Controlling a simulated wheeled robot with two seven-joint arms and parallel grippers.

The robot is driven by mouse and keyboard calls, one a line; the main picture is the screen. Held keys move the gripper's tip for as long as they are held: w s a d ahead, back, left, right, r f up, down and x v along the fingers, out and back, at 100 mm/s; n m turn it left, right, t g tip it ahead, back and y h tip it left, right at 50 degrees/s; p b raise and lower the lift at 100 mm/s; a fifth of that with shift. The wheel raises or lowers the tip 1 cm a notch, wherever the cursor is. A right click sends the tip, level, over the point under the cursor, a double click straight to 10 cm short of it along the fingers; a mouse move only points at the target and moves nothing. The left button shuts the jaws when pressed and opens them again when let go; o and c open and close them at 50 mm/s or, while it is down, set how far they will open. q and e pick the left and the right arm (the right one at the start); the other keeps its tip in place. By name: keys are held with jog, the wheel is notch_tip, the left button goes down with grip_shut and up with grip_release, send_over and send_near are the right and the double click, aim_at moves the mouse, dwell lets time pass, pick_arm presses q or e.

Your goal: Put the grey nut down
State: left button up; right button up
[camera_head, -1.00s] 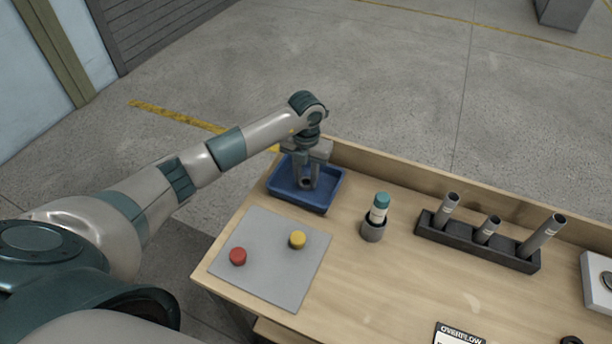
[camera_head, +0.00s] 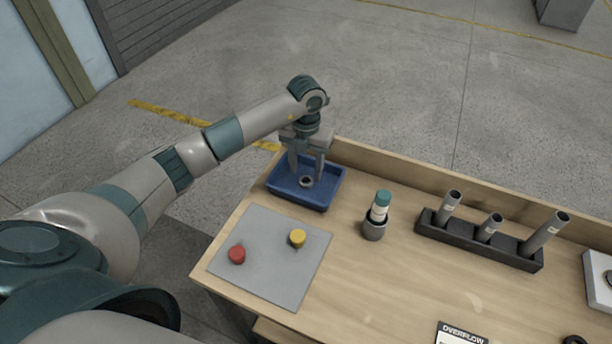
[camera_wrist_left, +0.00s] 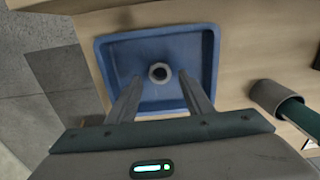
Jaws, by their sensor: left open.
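The grey nut (camera_head: 306,181) lies in the blue tray (camera_head: 318,203) at the back left corner of the table. In the left wrist view the nut (camera_wrist_left: 159,72) rests on the floor of the tray (camera_wrist_left: 107,52), clear of both fingers. My left gripper (camera_head: 306,172) is open and empty above the tray, its fingers apart on either side of the nut's position. In the left wrist view its fingertips (camera_wrist_left: 160,85) show wide apart. My right gripper is not in view.
A grey mat (camera_head: 285,275) holds a red piece (camera_head: 237,254) and a yellow piece (camera_head: 297,238). A teal-capped bottle stands in a grey cup (camera_head: 374,231). A dark rack (camera_head: 480,245) holds 3 grey tubes. An overflow sign (camera_head: 459,335) is at the front.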

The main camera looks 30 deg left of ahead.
pick_arm(q)
notch_tip(320, 180, up, 9)
jog(key=b, duration=0.2)
jog(key=shift+b, duration=0.35)
dwell(0.4)
